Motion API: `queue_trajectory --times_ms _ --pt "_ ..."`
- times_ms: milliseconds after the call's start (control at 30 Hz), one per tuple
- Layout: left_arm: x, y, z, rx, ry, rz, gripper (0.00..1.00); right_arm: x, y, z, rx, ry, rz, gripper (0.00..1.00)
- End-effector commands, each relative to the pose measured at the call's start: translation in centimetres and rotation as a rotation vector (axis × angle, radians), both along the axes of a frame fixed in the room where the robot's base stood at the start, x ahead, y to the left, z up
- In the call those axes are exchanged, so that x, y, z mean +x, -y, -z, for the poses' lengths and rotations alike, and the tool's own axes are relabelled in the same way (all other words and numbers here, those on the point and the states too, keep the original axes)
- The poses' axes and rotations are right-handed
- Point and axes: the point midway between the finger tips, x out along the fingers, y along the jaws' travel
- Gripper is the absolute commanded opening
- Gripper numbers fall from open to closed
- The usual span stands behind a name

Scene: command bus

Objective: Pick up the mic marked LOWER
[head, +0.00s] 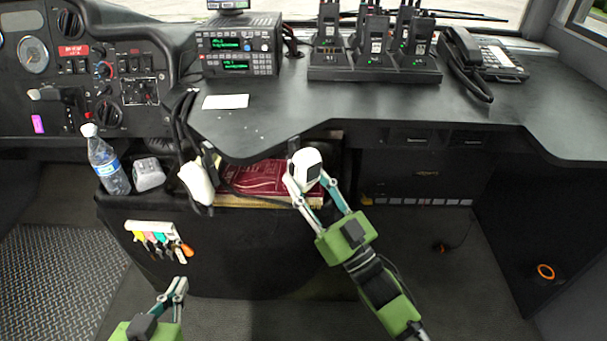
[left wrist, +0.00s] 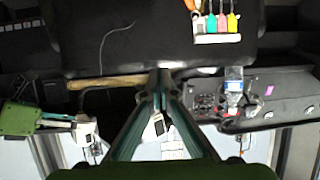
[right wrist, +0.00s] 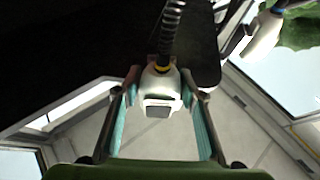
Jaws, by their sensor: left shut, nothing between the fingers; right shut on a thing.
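A white mic (head: 305,163) with a dark face is held between the fingers of my right gripper (head: 304,182), above the front edge of the console. The right wrist view shows this held mic (right wrist: 160,98) between the fingers, with a coiled cord running up from it. A second white mic (head: 197,184) hangs to the left, beside the red book; it also shows in the right wrist view (right wrist: 265,36). I cannot read a LOWER marking on either mic. My left gripper (head: 181,284) is shut and empty, low at the left and apart from both mics.
A red book (head: 255,178) lies on the shelf behind the mics. A water bottle (head: 108,165) stands at the left. Colored tools (head: 160,238) hang on the front panel. A radio unit (head: 238,50), a charger rack (head: 375,68) and a phone (head: 485,58) sit on the dash.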

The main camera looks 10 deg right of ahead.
Motion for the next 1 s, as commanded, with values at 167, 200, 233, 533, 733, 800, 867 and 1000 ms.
queue_trajectory --times_ms 167,200,233,533,733,800,867,1000 --pt "-0.4 -0.2 0.5 0.008 -0.031 -0.002 0.00 0.0 0.0 -0.4 0.001 0.004 -0.001 0.20" --pt "-0.4 -0.2 0.6 0.009 -0.037 -0.003 0.00 0.0 0.0 -0.4 0.001 0.004 -0.001 0.20" --pt "-0.5 -0.3 0.7 0.011 -0.042 -0.003 0.00 0.0 0.0 -0.4 0.001 0.004 -0.001 0.20" --pt "-1.0 -0.6 1.5 0.023 -0.089 -0.008 0.00 0.0 0.0 -0.6 0.001 0.004 -0.001 0.20" --pt "-1.4 -0.9 2.1 0.031 -0.119 -0.011 0.00 0.0 0.0 -0.8 0.001 0.004 -0.001 0.20" --pt "-1.5 -1.0 2.2 0.034 -0.130 -0.012 0.00 0.0 0.0 -0.8 0.001 0.004 -0.001 0.20" --pt "-1.7 -1.1 2.5 0.037 -0.141 -0.013 0.00 0.0 0.0 -0.9 0.001 0.004 -0.001 0.20" --pt "-2.0 -1.2 2.8 0.042 -0.163 -0.015 0.00 0.0 0.0 -1.0 0.001 0.004 -0.001 0.20"
